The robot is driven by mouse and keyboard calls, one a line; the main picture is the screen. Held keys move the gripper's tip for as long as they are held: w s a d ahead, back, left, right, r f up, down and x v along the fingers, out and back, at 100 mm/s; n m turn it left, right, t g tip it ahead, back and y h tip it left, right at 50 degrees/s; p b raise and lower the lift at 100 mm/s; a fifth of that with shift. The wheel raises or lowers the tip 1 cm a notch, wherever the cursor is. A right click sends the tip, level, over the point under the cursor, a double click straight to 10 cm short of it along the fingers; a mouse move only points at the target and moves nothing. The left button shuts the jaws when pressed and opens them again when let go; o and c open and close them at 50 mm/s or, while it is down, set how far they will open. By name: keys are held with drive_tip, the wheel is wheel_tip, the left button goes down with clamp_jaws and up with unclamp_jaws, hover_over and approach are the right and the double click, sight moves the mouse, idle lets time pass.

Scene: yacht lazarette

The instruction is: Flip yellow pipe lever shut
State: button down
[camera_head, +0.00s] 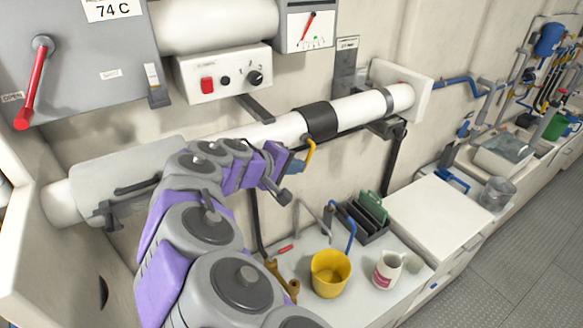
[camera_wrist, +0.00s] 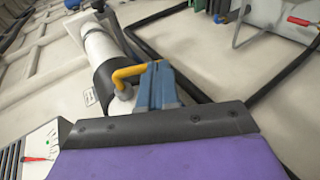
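The yellow pipe lever (camera_head: 311,151) sits on the white pipe (camera_head: 278,131), beside its black collar (camera_head: 320,119). In the head view it is a short bent bar hanging down below the pipe. In the wrist view the lever (camera_wrist: 128,74) rises from a grey stem and bends over towards my blue fingertips. My gripper (camera_head: 297,167) is right at the lever's free end, and its fingers look close together in the wrist view (camera_wrist: 155,84). The lever's tip meets or passes behind the fingers. I cannot tell whether it lies between them.
A grey box with a red lever (camera_head: 33,85) and a white switch box (camera_head: 226,75) are on the wall above. Floor at right is clear.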

drive_tip(key=shift+w+d+f+b, duration=0.25)
drive_tip(key=shift+d+f+b, duration=0.15)
drive_tip(key=shift+f, duration=0.25)
drive_tip(key=shift+d+f, duration=0.1)
idle(0.3)
drive_tip(key=s+a+r, duration=0.2)
drive_tip(key=s+a, duration=0.7)
drive_tip(key=shift+s+r, duration=0.15)
drive_tip(key=shift+s, duration=0.2)
